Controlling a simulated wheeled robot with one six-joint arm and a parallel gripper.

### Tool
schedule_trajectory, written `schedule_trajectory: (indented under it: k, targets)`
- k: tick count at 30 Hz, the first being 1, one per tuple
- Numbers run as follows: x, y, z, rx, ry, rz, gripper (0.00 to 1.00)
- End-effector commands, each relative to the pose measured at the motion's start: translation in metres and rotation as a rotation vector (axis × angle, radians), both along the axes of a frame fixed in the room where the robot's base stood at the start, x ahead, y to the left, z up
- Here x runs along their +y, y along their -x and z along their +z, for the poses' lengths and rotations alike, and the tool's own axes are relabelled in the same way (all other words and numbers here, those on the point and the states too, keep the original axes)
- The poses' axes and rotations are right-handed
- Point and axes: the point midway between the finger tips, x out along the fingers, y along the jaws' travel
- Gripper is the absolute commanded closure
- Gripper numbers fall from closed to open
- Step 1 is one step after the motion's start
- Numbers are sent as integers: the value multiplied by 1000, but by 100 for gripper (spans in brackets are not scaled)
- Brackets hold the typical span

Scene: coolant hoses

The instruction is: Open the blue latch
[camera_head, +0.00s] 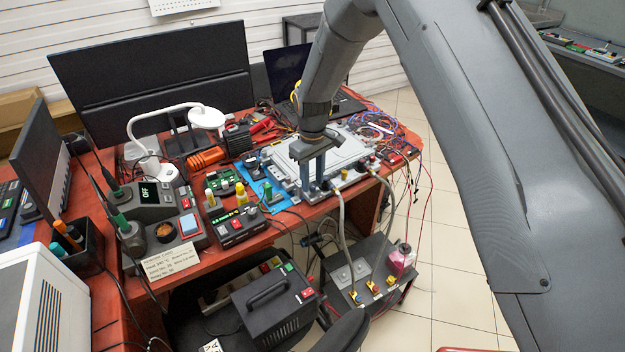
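My gripper (313,187) points down at the front edge of a flat silver-grey device (345,152) on the red workbench. Its two blue-grey fingers stand a little apart, with a narrow gap between them. I make out nothing held in the gap, though the view is small. Two grey hoses (341,218) run from fittings on the device's front edge down to a dark coolant unit (345,275) below the bench. The fittings carry small yellow parts. No blue latch stands out clearly; the gripper hides part of the device's edge.
A blue mat (254,187) with circuit boards lies left of the device. A black-and-red box (236,228), a soldering station (150,200) and a white lamp (205,117) stand further left. Loose coloured wires (380,128) crowd the right end. The tiled floor (445,250) at right is clear.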

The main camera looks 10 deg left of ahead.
Motion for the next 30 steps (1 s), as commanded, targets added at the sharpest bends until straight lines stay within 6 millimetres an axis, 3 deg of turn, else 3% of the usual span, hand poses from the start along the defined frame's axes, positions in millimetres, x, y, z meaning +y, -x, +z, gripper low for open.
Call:
schedule_trajectory:
  k: [6, 14, 20, 26, 30]
  targets:
    - [0, 0, -13, -1, -1, -1, 66]
    - [0, 0, -14, -1, -1, -1, 66]
    - [0, 0, -14, -1, -1, -1, 100]
    - [0, 0, -14, -1, -1, -25, 100]
    - [0, -1, -15, -1, -1, -140, 100]
